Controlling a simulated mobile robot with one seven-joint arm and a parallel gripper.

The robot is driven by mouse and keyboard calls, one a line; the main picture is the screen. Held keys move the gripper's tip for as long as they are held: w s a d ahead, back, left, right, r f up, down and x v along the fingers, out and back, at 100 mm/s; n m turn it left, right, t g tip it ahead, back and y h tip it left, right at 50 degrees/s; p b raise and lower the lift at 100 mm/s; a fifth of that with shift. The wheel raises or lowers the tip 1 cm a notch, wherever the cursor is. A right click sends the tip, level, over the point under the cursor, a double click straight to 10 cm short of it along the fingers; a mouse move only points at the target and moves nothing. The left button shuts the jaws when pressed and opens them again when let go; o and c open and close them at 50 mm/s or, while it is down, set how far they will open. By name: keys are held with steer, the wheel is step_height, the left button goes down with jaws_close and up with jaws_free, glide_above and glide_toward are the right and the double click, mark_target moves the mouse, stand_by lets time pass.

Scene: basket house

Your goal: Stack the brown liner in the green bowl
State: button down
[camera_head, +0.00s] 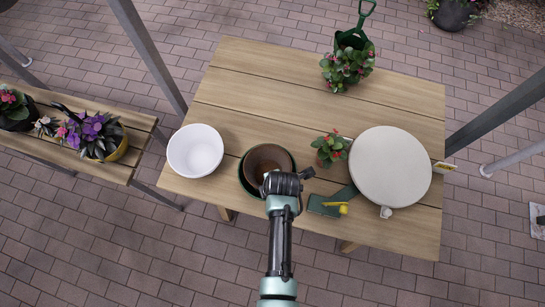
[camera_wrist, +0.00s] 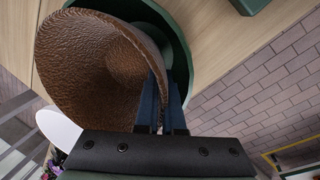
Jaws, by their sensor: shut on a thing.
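The brown liner (camera_head: 266,157) is a round, textured brown pot, seen from above in the head view. It lies within the outline of the green bowl (camera_head: 243,182), whose dark green rim shows around it. My gripper (camera_head: 284,183) is at the liner's near right edge. In the wrist view the fingers (camera_wrist: 165,105) are shut on the wall of the liner (camera_wrist: 85,65), which looks tilted against the green bowl (camera_wrist: 180,45). The liner's underside is hidden, so I cannot tell whether it rests on the bowl's floor.
A white bowl (camera_head: 195,151) stands left of the green bowl on the wooden table (camera_head: 235,85). To the right are a small plant (camera_head: 331,149), a dark green item with a yellow part (camera_head: 325,206) and a large round pale disc (camera_head: 390,167). The table's middle back is clear.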

steer(key=shift+f, duration=0.15)
steer(key=shift+f+b, duration=0.55)
steer(key=c, duration=1.3)
jaws_free()
steer(key=shift+r, duration=0.2)
